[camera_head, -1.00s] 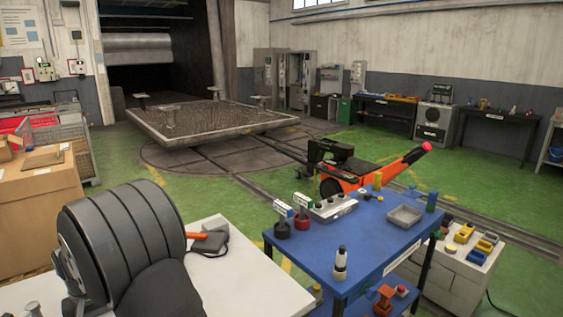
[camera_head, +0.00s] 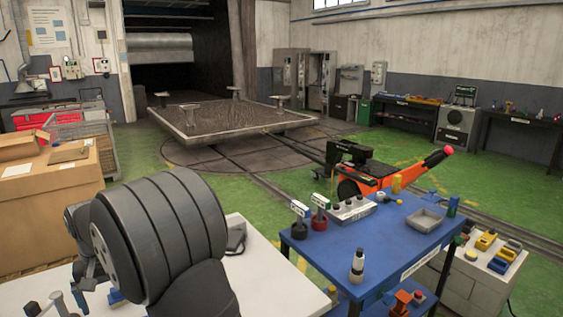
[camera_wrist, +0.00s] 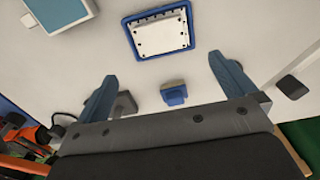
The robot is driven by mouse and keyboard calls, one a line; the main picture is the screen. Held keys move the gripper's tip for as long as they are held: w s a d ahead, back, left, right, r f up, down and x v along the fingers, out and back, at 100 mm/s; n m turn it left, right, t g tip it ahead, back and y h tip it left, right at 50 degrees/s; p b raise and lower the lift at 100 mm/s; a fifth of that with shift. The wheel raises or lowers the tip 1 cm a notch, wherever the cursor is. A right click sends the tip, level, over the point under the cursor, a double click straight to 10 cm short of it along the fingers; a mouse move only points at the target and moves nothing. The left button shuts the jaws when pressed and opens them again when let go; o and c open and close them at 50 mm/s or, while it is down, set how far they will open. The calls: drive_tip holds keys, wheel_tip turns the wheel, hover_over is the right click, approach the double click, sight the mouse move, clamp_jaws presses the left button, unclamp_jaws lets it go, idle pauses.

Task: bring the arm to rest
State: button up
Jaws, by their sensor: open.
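My gripper (camera_wrist: 168,68) shows in the wrist view with its two blue-grey fingers wide apart and nothing between their tips. It is above a white tabletop (camera_wrist: 205,125). A small blue block (camera_wrist: 174,95) lies below, within the gap between the fingers in the picture. A blue-rimmed tray (camera_wrist: 136,42) with a white inside lies beyond the fingertips. In the head view my dark grey arm link fills the lower left and hides part of the white table (camera_head: 270,285). The gripper's fingers cannot be made out clearly there.
A blue table (camera_head: 345,248) with a grey tray (camera_head: 426,219) and several small items stands right of the white table. A cardboard box (camera_head: 45,200) stands at the left. An orange machine (camera_head: 385,172) stands behind.

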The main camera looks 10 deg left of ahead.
wheel_tip(320, 180, down, 11)
drive_tip(key=shift+f, duration=0.2)
wheel_tip(320, 180, up, 4)
drive_tip(key=shift+f, duration=0.1)
drive_tip(key=w+d+r, duration=0.5)
drive_tip(key=d+r, duration=0.2)
drive_tip(key=d, duration=0.3)
drive_tip(key=s+d+f, duration=0.1)
drive_tip(key=s+d, duration=0.6)
drive_tip(key=d, duration=0.2)
drive_tip(key=s+a+f, duration=0.2)
drive_tip(key=a+f, duration=0.1)
drive_tip(key=s+a+f, duration=0.2)
drive_tip(key=a, duration=0.1)
drive_tip(key=s+a+f, duration=0.2)
drive_tip(key=a+f, duration=0.1)
drive_tip(key=shift+a+f, duration=0.3)
drive_tip(key=shift+a, duration=0.1)
drive_tip(key=shift+w+f, duration=0.1)
drive_tip(key=shift+f, duration=0.55)
